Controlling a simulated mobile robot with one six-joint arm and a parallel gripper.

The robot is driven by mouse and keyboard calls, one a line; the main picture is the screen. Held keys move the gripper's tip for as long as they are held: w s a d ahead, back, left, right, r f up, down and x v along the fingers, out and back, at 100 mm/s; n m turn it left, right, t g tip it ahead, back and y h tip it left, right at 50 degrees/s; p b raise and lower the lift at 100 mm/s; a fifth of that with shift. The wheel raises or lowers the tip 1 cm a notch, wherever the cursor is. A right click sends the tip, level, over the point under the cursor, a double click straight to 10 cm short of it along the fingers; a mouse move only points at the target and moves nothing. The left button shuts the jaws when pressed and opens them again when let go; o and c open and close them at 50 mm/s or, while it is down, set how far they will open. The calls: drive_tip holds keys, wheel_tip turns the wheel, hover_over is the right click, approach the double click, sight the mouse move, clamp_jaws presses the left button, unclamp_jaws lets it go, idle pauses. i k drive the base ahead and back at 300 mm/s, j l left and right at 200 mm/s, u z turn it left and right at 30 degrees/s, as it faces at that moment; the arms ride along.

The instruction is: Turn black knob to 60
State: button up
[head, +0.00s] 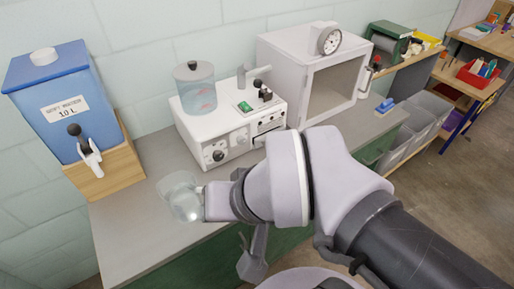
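A white bench instrument (205,134) stands on the grey counter against the wall. A round black knob (217,156) sits low on the left of its front panel. Its scale and setting are too small to read. More small black knobs (265,92) stand on its top, by a green display. My arm reaches in from the lower right. My gripper (206,201) is at the counter's front, below and in front of the black knob, apart from it. The wrist hides much of it, so its fingers cannot be made out. A clear glass vessel (176,186) is right beside its end; I cannot tell whether they touch.
A blue water tank (50,95) with a tap stands on a wooden stand at the left. A clear lidded container (196,92) sits on the instrument. A white cabinet (282,68) with a dial (329,40) stands at the right. Bare counter (130,225) lies at the front left.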

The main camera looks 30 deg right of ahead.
sight(217, 156)
drive_tip(key=z, duration=0.2)
drive_tip(key=i+j+z, duration=0.15)
drive_tip(key=j, duration=0.25)
drive_tip(key=j+z, duration=0.1)
drive_tip(key=j, duration=0.3)
drive_tip(key=i+j+z, duration=0.15)
drive_tip(key=j, duration=0.25)
